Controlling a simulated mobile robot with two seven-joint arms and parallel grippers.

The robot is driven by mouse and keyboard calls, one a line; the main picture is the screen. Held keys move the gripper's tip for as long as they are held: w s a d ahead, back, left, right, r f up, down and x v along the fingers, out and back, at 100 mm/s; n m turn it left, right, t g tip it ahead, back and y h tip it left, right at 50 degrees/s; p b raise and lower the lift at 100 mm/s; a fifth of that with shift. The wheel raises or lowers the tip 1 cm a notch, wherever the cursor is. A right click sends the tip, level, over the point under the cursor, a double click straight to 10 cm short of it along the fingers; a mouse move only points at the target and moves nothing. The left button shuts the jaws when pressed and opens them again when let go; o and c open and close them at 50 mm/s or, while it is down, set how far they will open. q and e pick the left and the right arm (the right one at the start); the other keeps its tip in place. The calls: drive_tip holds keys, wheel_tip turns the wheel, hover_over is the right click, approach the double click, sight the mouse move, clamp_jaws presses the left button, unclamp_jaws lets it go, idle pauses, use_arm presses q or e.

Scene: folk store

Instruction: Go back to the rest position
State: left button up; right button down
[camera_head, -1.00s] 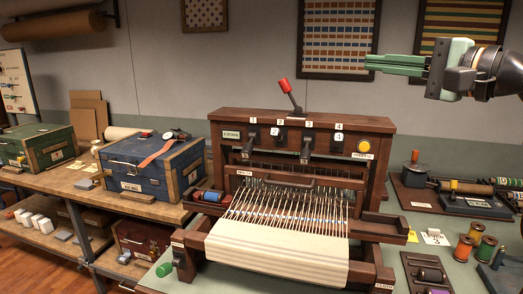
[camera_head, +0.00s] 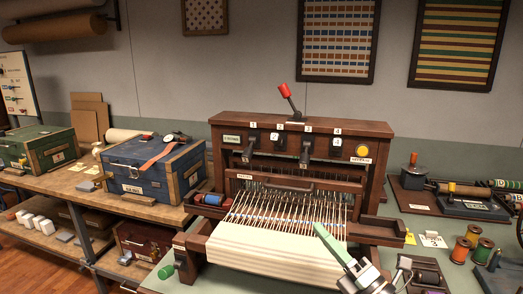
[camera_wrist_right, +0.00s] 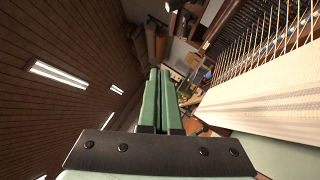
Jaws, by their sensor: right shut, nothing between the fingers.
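My right gripper (camera_head: 322,232) has green fingers and shows at the lower middle right of the head view, in front of the loom's cloth. Its fingers are shut with nothing between them; they also show shut in the right wrist view (camera_wrist_right: 159,75). The wooden loom (camera_head: 300,130) stands on the bench, with a red-knobbed lever on top and cream cloth (camera_head: 260,262) at its front. In the wrist view the cloth (camera_wrist_right: 265,98) and warp threads lie right of the fingers. I cannot tell whether the gripper touches the cloth. My left gripper is not in view.
A blue chest (camera_head: 150,170) and a green chest (camera_head: 38,148) stand on the wooden bench at left. Thread spools (camera_head: 482,248) and a winding device (camera_head: 465,195) sit on the right bench. The air above the right bench is clear.

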drive_tip(key=s+d+f+m+g+h, duration=0.15)
drive_tip(key=s+f+m+h, duration=0.3)
drive_tip(key=f+m, duration=0.55)
drive_tip(key=s+d+f+m+g+h, duration=0.1)
drive_tip(key=s+d+f+m+h, duration=0.3)
drive_tip(key=f+m, duration=0.6)
drive_tip(key=s+a+f+m+g+h+p, duration=0.1)
drive_tip(key=s+f+m+g, duration=0.5)
drive_tip(key=s+f, duration=1.1)
drive_tip(key=shift+s+a+f+m+h, duration=0.15)
drive_tip(key=shift+s+f+m+h, duration=0.35)
drive_tip(key=shift+m, duration=0.3)
